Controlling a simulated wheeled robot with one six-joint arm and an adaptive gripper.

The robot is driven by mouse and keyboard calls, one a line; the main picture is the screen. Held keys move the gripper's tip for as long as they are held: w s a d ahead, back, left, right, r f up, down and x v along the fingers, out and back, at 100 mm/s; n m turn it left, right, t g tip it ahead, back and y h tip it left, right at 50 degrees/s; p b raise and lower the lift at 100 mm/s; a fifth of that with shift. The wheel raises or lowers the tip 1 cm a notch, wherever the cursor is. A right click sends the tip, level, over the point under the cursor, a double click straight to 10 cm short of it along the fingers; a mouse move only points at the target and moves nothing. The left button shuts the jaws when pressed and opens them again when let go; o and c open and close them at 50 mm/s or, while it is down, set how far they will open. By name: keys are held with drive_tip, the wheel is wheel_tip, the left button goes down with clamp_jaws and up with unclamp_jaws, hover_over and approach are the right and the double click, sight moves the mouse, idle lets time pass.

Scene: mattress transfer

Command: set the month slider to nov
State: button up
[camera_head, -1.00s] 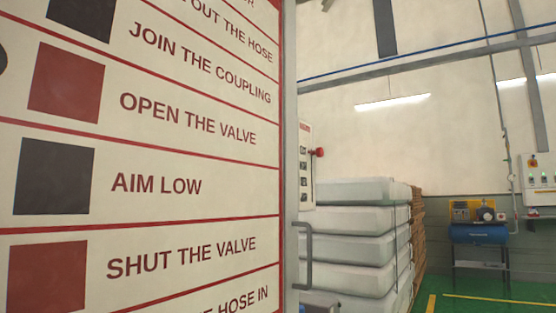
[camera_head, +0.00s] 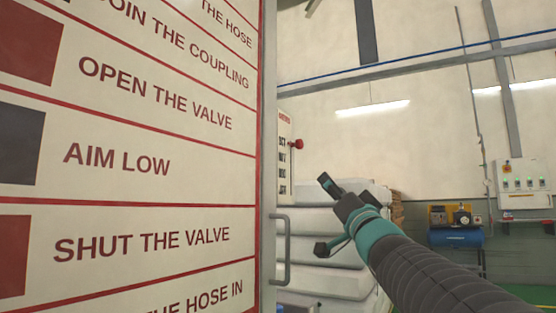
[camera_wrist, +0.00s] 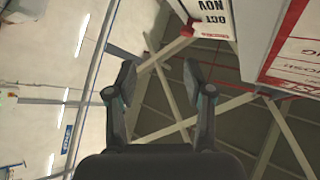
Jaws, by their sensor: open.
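A narrow white month panel (camera_head: 284,160) with dark labels stands just past the big sign in the head view. A red knob (camera_head: 297,143) sticks out at its right edge, near its upper part. My gripper (camera_head: 325,216) is right of and below the panel in the head view, apart from the knob. In the wrist view my gripper (camera_wrist: 160,80) has its fingers spread, with nothing between them.
The large white and red instruction sign (camera_head: 150,185) fills the left side, with a grey handle (camera_head: 284,250) by its edge. Stacked mattresses (camera_head: 315,250) stand behind my gripper. A blue compressor (camera_head: 455,238) and a wall control box (camera_head: 524,184) are far right. Open space lies around my gripper.

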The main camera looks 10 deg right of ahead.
sight(301, 145)
drive_tip(key=w+a+r+y+p, duration=0.1)
drive_tip(key=w+r, duration=0.2)
drive_tip(key=r, duration=0.1)
drive_tip(key=w+a+r+n+y+p, duration=0.1)
drive_tip(key=w+a+r+y, duration=0.1)
drive_tip(key=w+r, duration=0.1)
drive_tip(key=w+a+r+n+y+p, duration=0.1)
drive_tip(key=w+a+r, duration=0.1)
drive_tip(key=w+r, duration=0.2)
drive_tip(key=shift+r+y+p, duration=0.3)
drive_tip(key=shift+r+p, duration=0.05)
drive_tip(key=shift+p, duration=0.05)
drive_tip(key=shift+d+f, duration=0.1)
clamp_jaws()
